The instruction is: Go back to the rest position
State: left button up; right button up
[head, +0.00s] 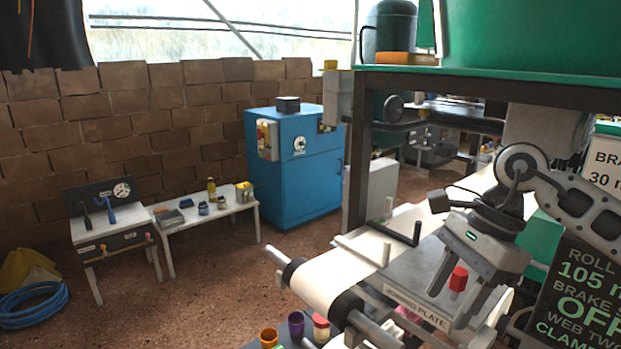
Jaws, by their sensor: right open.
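My right gripper (447,308) is open, pointing down over the machine's plate at the lower right; its arm comes in from the right edge. A red-topped plug (458,277) shows between its two fingers in the picture. I cannot tell whether the fingers touch it or how deep it stands between them. My left gripper is not in view.
A roller machine with a white paper web (335,279) fills the right side. A purple cup (296,321), a brown cup (268,337) and a red-topped piece (321,325) stand at its front. A blue cabinet (306,176) and white bench (213,217) stand behind open floor.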

jog(key=s+a+f+m+t+y, duration=0.1)
jog(key=s+a+m+y, duration=0.2)
jog(key=a+m+y, duration=0.6)
jog(key=s+a+m+t+y, duration=0.15)
jog(key=a+m+y, duration=0.25)
jog(key=a+y, duration=0.5)
jog(key=w+d+f+m+t+h, duration=0.1)
jog(key=d+f+m+t+h, duration=0.5)
jog(key=m, duration=0.9)
jog(key=w+d+f+m+t+h, duration=0.1)
jog(key=d+f+m+t+h, duration=0.1)
jog(key=f+m+t+h, duration=1)
jog(key=s+d+f+m+g, duration=0.3)
jog(key=s+f+m+g, duration=0.1)
jog(key=s+f+m, duration=0.3)
jog(key=s+d+f+m+g+h, duration=0.1)
jog(key=s+d+f+m+g, duration=0.2)
jog(key=s+f+m+g, duration=0.2)
jog(key=shift+s+f+m, duration=0.9)
jog(key=shift+s, duration=0.2)
jog(key=shift+g, duration=0.25)
